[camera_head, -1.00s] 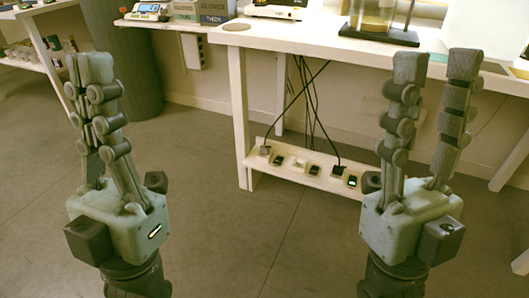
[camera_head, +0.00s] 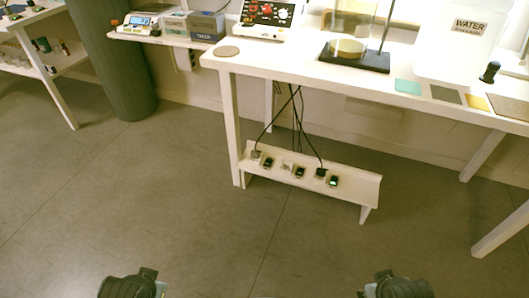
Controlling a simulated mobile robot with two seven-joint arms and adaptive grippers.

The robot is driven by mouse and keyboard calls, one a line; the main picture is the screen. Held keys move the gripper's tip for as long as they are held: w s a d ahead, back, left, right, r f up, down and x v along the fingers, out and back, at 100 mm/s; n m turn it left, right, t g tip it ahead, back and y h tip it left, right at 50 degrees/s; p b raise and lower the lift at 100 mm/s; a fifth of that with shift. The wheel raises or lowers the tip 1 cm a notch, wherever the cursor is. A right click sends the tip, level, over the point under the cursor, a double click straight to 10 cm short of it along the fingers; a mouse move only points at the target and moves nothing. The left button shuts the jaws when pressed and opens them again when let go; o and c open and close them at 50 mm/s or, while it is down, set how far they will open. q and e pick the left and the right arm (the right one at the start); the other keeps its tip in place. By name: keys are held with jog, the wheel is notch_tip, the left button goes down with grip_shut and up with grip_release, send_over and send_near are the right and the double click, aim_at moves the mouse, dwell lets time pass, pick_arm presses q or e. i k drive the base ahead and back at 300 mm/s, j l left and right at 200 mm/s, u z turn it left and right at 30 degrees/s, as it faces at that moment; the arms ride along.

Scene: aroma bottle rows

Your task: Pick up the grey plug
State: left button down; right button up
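A power strip rail (camera_head: 350,190) sits low under the white table and carries several small sockets and plugs in a row. A light grey plug (camera_head: 256,155) with a black cable stands at its left end. A black plug (camera_head: 321,172) with a cable stands towards the right end, beside a socket with a green light (camera_head: 333,181). A whitish piece (camera_head: 287,167) sits mid-row. Which piece is the task's grey plug is hard to tell at this size. Only dark parts of my two arms show at the bottom edge. Both grippers' fingers are out of frame, far from the rail.
The white table (camera_head: 290,60) stands above the rail, with its front leg (camera_head: 230,125) at the rail's left end. Black cables (camera_head: 297,120) hang behind. A dark green bin (camera_head: 115,70) stands at the left. The floor in front is clear.

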aim_at(256, 154)
jog(key=i+j+z, duration=0.1)
jog(key=j+z, duration=0.2)
jog(key=z, duration=0.2)
jog(key=j+z, duration=0.35)
jog(key=z, duration=0.15)
jog(key=j+z, duration=0.2)
jog(key=j, duration=0.35)
jog(key=k+j+z, duration=0.15)
jog(key=j, duration=0.4)
